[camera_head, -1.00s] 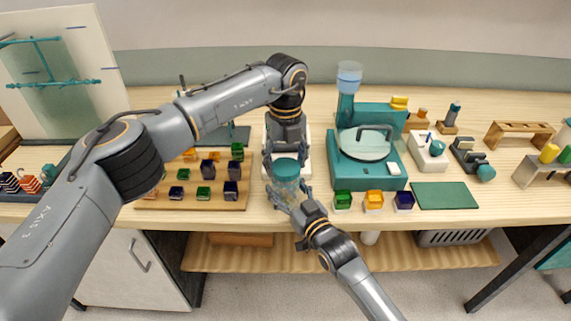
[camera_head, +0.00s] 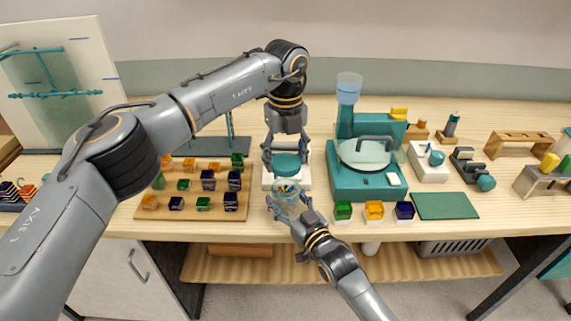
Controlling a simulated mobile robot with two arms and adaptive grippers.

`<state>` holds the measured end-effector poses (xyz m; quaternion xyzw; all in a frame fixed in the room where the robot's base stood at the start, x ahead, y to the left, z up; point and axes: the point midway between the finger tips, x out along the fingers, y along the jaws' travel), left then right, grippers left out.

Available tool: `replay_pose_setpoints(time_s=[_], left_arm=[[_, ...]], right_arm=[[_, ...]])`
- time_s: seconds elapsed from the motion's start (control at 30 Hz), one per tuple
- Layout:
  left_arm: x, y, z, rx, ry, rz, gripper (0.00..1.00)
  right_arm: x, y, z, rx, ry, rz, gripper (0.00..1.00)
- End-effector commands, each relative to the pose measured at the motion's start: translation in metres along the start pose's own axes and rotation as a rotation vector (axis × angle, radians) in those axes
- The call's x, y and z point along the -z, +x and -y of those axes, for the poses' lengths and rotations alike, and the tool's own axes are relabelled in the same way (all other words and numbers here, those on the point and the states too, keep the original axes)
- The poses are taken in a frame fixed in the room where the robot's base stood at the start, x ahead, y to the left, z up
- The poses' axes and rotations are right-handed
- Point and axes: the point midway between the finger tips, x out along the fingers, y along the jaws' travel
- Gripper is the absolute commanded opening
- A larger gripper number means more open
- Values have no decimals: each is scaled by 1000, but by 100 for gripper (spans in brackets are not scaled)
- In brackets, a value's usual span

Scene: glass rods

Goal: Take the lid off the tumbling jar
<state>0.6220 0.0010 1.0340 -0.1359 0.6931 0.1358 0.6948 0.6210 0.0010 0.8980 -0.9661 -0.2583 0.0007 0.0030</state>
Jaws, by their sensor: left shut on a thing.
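The tumbling jar (camera_head: 286,198) is clear glass and stands near the front edge of the table, its mouth open. Small coloured pieces show inside it. The teal lid (camera_head: 286,162) is above and behind the jar mouth in the picture, apart from it. My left gripper (camera_head: 286,155) comes from above and is shut on the lid. My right gripper (camera_head: 290,204) comes from the front, with its fingers around the jar on both sides. Its fingertips are partly hidden by the jar.
A white-based device (camera_head: 268,180) is behind the jar. A wooden board (camera_head: 215,214) with coloured blocks lies to the left. A teal machine (camera_head: 367,188) stands to the right, with small coloured boxes (camera_head: 374,210) before it and a green mat (camera_head: 445,206) beside them.

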Motion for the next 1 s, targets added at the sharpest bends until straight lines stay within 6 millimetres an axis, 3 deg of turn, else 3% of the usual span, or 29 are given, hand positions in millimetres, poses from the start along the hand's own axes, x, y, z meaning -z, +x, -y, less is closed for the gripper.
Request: replay_pose_setpoints(time_s=[0.13,0.17,0.27,0.67,0.87,1.0], left_arm=[[0,1,0,-1,0,-1,26],[0,1,0,-1,0,-1,26],[0,1,0,-1,0,-1,26],[0,1,0,-1,0,-1,26],[0,1,0,-1,0,-1,26],[0,1,0,-1,0,-1,26]], right_arm=[[-2,0,0,0,1,3,0],[-2,0,0,0,1,3,70],[-1,0,0,0,1,3,90],[0,-3,0,0,0,0,90],[-2,-30,0,0,0,3,90],[-2,-62,0,0,-1,5,90]])
